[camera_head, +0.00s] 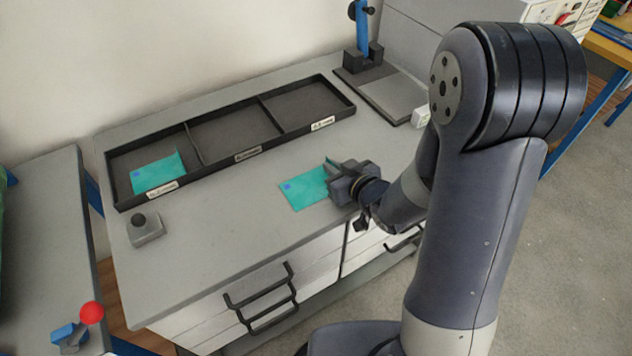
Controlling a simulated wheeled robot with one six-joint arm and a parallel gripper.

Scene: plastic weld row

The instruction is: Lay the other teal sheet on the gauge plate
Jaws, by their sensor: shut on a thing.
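One teal sheet (303,188) with a small blue patch at its left end is in my gripper (332,179), which is shut on its right end. The sheet is over the bench top in front of the tray; I cannot tell whether it touches the bench. Another teal sheet (158,173), also with a blue patch, lies in the left compartment of the black tray. A flat grey plate (398,99) on a dark base, with a blue upright at its back, stands at the bench's back right. It may be the gauge plate; no sheet shows on it.
The black three-compartment tray (222,165) runs along the back; its middle and right compartments look empty. A grey block with a black knob (146,228) stands at the front left. A small white box (420,117) is beside the plate. The front bench top (235,235) is clear.

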